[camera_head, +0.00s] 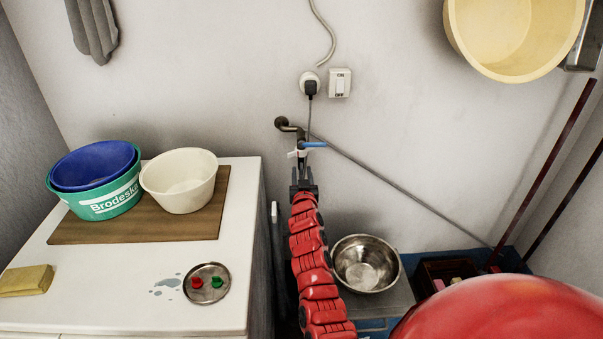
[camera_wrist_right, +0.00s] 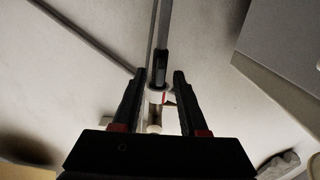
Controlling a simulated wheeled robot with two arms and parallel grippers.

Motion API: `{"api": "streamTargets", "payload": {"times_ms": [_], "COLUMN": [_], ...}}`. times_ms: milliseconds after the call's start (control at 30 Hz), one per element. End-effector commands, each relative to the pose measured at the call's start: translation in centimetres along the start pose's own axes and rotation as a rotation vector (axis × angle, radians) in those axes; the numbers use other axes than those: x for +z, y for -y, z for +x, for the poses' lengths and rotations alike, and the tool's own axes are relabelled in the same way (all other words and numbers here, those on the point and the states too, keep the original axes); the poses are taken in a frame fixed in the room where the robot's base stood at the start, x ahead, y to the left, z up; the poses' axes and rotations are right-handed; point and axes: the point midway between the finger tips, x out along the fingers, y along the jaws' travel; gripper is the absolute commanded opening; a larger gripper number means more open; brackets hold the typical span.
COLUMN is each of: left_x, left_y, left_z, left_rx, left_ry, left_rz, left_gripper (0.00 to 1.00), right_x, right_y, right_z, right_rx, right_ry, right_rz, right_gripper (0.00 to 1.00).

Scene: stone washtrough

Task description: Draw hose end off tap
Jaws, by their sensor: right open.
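The tap (camera_head: 289,126) comes out of the back wall in the head view and has a blue lever (camera_head: 314,145). A white fitting (camera_head: 297,154) shows just under it. My right gripper (camera_head: 304,176) is right below the tap; its arm hides what hangs there. In the right wrist view, my right gripper (camera_wrist_right: 159,78) is open. Between its fingers is a grey hose-like piece with a dark end (camera_wrist_right: 161,68) and a white collar with a red mark (camera_wrist_right: 156,97). Gaps show on both sides. I cannot tell which part is the hose end. My left gripper is not in view.
A white worktop (camera_head: 130,270) at left carries basins (camera_head: 180,182) on a wooden board, a sponge (camera_head: 26,281) and a round metal dish (camera_head: 207,284). A steel bowl (camera_head: 366,263) sits right of my arm. A thin grey line (camera_head: 400,193) slants down the wall. A plug (camera_head: 311,88) is above the tap.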

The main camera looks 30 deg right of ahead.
Motion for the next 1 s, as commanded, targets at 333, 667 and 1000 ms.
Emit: {"api": "streamTargets", "payload": {"times_ms": [333, 667, 1000], "left_x": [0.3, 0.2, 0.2], "left_y": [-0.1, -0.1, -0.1], "left_z": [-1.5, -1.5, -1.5], "left_rx": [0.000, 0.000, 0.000], "left_ry": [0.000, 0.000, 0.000], "left_rz": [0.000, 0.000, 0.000], "left_gripper": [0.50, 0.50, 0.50], "right_x": [0.1, 0.1, 0.1], "right_y": [-0.1, 0.0, 0.0], "right_z": [2.4, 2.4, 2.4], "right_rx": [0.001, 0.001, 0.001], "right_ry": [0.000, 0.002, 0.002], "right_rz": [0.000, 0.000, 0.000], "right_gripper": [0.42, 0.28, 0.00]}}
